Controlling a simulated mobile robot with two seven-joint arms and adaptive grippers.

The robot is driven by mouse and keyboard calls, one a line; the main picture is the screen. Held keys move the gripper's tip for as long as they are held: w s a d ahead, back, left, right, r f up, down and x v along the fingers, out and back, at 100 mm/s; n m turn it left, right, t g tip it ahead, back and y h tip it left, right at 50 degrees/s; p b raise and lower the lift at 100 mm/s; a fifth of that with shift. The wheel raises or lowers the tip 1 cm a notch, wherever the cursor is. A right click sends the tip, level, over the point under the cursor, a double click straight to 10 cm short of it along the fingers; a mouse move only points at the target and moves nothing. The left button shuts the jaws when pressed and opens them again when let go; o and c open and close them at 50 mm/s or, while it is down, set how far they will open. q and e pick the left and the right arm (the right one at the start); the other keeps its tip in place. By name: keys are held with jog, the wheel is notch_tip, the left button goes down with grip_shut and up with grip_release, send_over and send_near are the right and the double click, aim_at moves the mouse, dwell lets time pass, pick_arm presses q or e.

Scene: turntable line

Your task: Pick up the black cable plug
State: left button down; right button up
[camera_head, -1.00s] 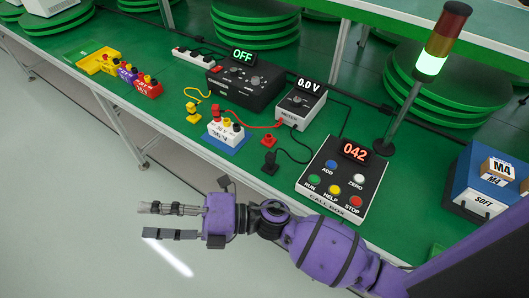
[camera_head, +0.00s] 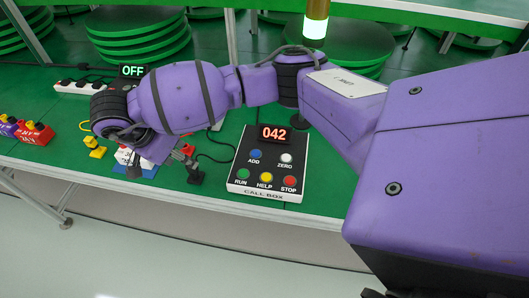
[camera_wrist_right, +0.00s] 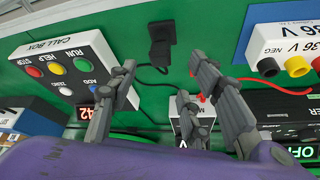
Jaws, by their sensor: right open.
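The black cable plug (camera_head: 195,176) lies on the green table near its front edge, left of the call box. In the right wrist view the plug (camera_wrist_right: 160,42) shows at the top middle, with its black cable leading off below it. My right gripper (camera_head: 160,160) is open and empty, pointing down toward the table just left of the plug in the head view. In the right wrist view its fingers (camera_wrist_right: 163,75) are spread, with the plug beyond the gap between them. It looks apart from the plug. My left gripper is not in view.
The call box (camera_head: 265,165) stands right of the plug. A white-and-blue 36 V block (camera_wrist_right: 285,45) is on the plug's other side, partly hidden by my arm in the head view. A yellow plug (camera_head: 95,146) and a power strip (camera_head: 80,87) are farther left.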

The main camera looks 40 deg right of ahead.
jog(key=x, duration=0.6)
jog(key=shift+s+f, duration=0.1)
jog(key=shift+f, duration=0.2)
jog(key=shift+a+r, duration=0.1)
jog(key=c, duration=1.1)
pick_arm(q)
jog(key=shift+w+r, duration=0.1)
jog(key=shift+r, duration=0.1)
pick_arm(e)
jog(key=shift+c, duration=0.2)
jog(key=shift+r, duration=0.1)
